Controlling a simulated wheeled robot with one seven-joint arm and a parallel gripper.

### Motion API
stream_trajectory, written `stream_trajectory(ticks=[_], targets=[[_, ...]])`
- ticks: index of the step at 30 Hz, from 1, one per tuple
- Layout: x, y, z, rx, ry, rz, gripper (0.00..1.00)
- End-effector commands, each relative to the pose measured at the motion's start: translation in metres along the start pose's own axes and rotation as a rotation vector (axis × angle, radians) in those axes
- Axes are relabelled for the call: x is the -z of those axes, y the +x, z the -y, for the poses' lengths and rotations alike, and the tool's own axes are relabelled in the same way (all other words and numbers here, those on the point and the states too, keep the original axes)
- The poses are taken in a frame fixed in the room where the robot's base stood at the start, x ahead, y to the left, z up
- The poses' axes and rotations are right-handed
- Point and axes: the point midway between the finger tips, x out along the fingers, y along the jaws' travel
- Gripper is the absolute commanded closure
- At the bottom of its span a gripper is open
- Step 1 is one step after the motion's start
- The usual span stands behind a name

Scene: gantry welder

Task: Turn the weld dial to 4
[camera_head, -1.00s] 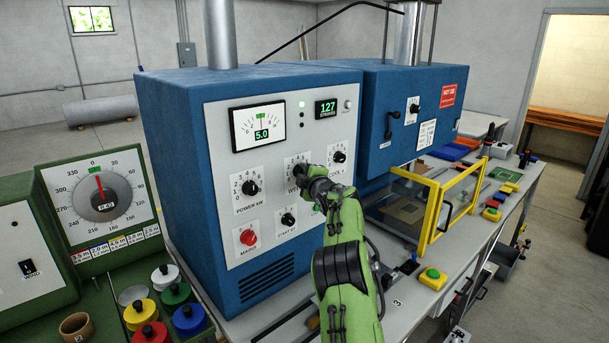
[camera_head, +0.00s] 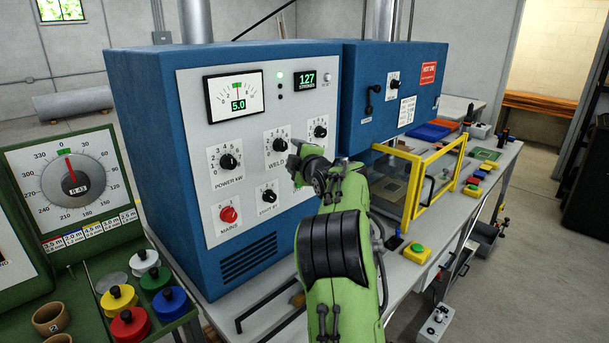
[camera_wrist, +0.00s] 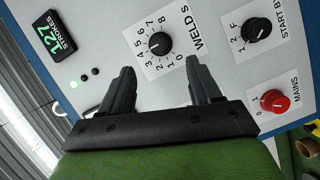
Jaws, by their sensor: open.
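The weld dial (camera_head: 280,145) is a black knob on a white plate marked "WELD s", in the middle of the blue cabinet's pale panel. In the wrist view the weld dial (camera_wrist: 159,44) stands clear beyond my fingertips, its scale running 0 to 8. A pale mark on the knob faces left there, around 4 or 5; the exact number is hard to tell. My gripper (camera_wrist: 160,66) is open and empty, its two dark fingers apart with the knob seen between and beyond them. In the head view my gripper (camera_head: 297,160) is just right of and below the dial.
Close by are the power knob (camera_head: 229,162), the cool knob (camera_head: 320,131), the start knob (camera_head: 268,196) and the red mains knob (camera_head: 229,214). A yellow-framed guard (camera_head: 410,190) stands to the right.

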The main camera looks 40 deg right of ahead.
Motion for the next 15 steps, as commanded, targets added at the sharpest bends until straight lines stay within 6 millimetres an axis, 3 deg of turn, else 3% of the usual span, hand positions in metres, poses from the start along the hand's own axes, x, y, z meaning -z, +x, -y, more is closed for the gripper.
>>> stream_trajectory(ticks=[3,6,10,15], targets=[[-0.002,-0.033,0.005,-0.003,0.002,0.000,0.37],[-0.001,-0.054,0.004,-0.002,0.001,0.000,0.37],[-0.001,-0.069,0.002,0.000,0.000,0.000,0.37],[0.000,-0.072,0.001,0.001,-0.001,0.000,0.37]])
